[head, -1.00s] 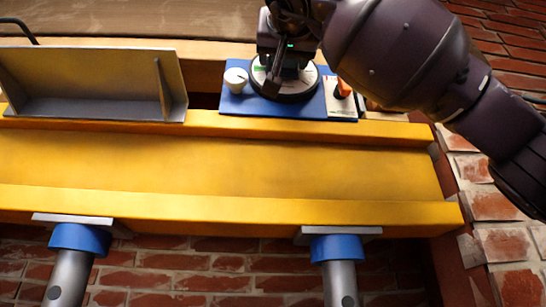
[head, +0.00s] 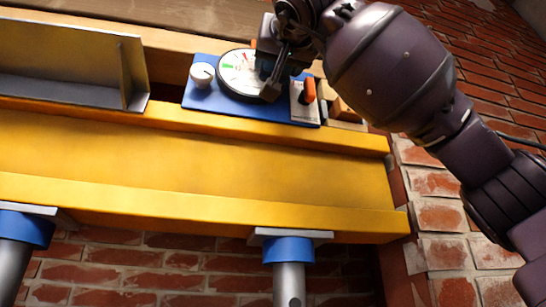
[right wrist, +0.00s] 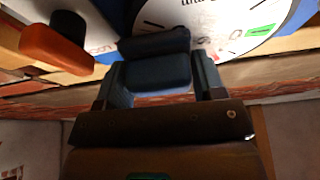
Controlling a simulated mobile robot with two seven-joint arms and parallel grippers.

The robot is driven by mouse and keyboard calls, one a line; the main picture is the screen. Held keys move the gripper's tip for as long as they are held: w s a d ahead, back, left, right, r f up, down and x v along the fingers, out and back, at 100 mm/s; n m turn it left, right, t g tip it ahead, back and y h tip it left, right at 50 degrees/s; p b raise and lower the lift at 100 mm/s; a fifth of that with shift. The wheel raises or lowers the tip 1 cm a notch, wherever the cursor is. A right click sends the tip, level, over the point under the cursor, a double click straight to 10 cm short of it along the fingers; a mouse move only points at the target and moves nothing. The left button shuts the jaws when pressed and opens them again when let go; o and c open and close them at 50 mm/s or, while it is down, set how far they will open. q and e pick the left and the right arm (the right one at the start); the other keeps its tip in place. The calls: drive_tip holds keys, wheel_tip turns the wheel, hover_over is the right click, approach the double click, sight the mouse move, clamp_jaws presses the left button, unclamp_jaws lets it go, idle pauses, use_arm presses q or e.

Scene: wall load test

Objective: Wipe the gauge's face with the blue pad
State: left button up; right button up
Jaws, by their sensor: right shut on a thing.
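The gauge (head: 240,70) is round, with a white face, a dark rim and green and red marks. It is mounted on a blue plate (head: 235,106) above the yellow beam. Its face (right wrist: 210,20) also shows at the top of the right wrist view. My right gripper (head: 271,88) is at the right part of the gauge and hides some of the face. In the right wrist view it is shut on the dark blue pad (right wrist: 160,74). The pad overlaps the edge of the face; I cannot tell whether it touches. My left gripper is out of view.
A white knob (head: 202,75) is left of the gauge. An orange-handled switch (head: 308,90) is just right of my gripper. A grey metal bracket (head: 70,75) stands further left. The yellow beam (head: 190,155) rests on blue-topped posts (head: 288,250) before brick walls.

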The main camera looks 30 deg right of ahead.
sight(232, 60)
drive_tip(key=shift+w+a+p, duration=0.4)
drive_tip(key=shift+a, duration=0.95)
drive_tip(key=shift+w+a+p, duration=0.4)
drive_tip(key=shift+a, duration=0.95)
drive_tip(key=shift+w+a+p, duration=0.4)
drive_tip(key=shift+a, duration=0.95)
drive_tip(key=shift+r, duration=0.3)
drive_tip(key=shift+s+d+b, duration=0.15)
drive_tip(key=shift+s+d, duration=0.1)
drive_tip(key=shift+d, duration=0.7)
drive_tip(key=shift+s+d+b, duration=0.2)
drive_tip(key=shift+s+d, duration=0.05)
drive_tip(key=shift+d, duration=0.65)
drive_tip(key=shift+s+d+b, duration=0.15)
drive_tip(key=shift+s+d, duration=0.1)
drive_tip(key=shift+d, duration=0.7)
drive_tip(key=shift+s+d, duration=0.2)
drive_tip(key=shift+d, duration=0.4)
drive_tip(key=shift+s+d, duration=0.15)
drive_tip(key=shift+d, duration=0.5)
